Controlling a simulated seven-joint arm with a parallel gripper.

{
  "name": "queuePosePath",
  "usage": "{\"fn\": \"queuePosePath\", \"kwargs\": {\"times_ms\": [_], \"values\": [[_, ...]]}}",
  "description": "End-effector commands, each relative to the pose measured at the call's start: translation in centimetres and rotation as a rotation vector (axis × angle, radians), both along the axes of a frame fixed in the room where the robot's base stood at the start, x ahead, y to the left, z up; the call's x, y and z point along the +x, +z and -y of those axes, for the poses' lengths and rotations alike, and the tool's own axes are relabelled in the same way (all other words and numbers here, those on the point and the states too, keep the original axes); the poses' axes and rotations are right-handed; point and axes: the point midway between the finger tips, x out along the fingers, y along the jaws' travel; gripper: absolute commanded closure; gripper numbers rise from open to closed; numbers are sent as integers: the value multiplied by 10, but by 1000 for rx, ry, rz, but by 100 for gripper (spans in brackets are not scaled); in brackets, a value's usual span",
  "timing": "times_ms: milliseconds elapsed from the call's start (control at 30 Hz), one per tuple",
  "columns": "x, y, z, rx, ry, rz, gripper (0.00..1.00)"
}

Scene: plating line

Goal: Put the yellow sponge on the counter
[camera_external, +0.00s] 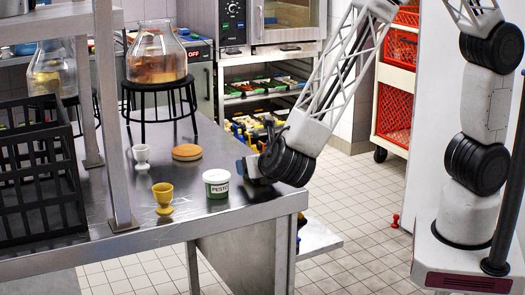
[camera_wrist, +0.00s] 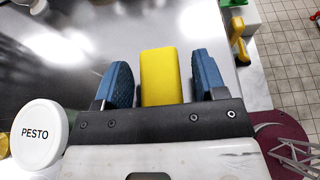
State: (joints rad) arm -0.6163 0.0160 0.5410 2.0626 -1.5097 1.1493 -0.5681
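The yellow sponge (camera_wrist: 162,76) is a plain block standing between the two blue fingers of my gripper (camera_wrist: 162,82) in the wrist view. Narrow gaps show between the sponge and both fingers, so the fingers appear open around it rather than pressed on it. In the external view my gripper (camera_external: 248,170) is low at the right end of the steel counter (camera_external: 230,212), just right of the pesto jar. The sponge is hidden there behind my gripper. The counter also fills the wrist view's background (camera_wrist: 75,60). Whether the sponge rests on the counter cannot be told.
The pesto jar (camera_external: 217,184) stands close left of my gripper; its white lid (camera_wrist: 38,133) shows in the wrist view. A yellow cup (camera_external: 163,195), white cup (camera_external: 141,156) and round wooden piece (camera_external: 186,152) stand farther left. A black crate (camera_external: 40,195) is at far left.

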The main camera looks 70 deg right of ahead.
Motion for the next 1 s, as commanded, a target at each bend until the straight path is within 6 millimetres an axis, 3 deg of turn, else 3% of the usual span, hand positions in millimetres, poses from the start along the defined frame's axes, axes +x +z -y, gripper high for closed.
{"fn": "queuePosePath", "kwargs": {"times_ms": [467, 1000], "values": [[-2, 4, -2, 0, 1, 0, 36], [-38, 26, -39, 1, 3, 1, 36]]}}
